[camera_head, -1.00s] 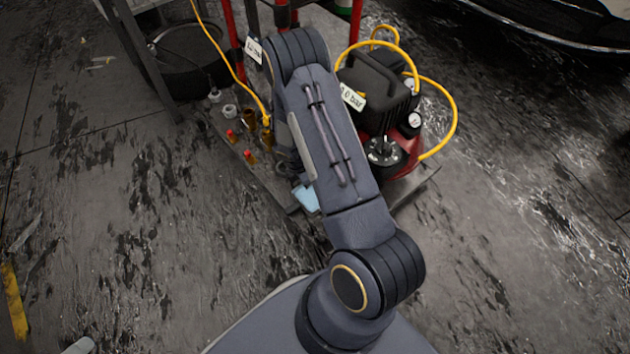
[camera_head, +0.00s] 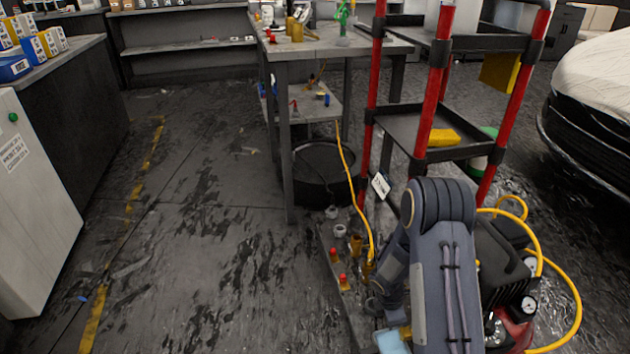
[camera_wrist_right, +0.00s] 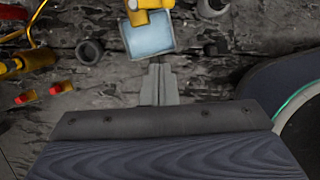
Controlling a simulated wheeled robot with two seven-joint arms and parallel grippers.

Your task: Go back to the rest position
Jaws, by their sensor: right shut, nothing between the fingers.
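My right arm (camera_head: 446,275) reaches down over a low board on the floor, in the head view. It hides my right gripper there. In the right wrist view my right gripper (camera_wrist_right: 159,84) shows two grey fingers together and empty. Their tips point at a light blue block-like object (camera_wrist_right: 150,38) with a yellow part above it. I cannot tell whether the tips touch it. The blue object also shows in the head view (camera_head: 391,342) beside my arm. My left gripper is not in view.
Red-capped brass fittings (camera_head: 338,268) and a black compressor (camera_head: 508,262) with a yellow hose flank my arm. A red-posted shelf cart (camera_head: 437,85) stands behind. A workbench (camera_head: 290,50) is at the back. Open floor (camera_head: 215,240) lies left.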

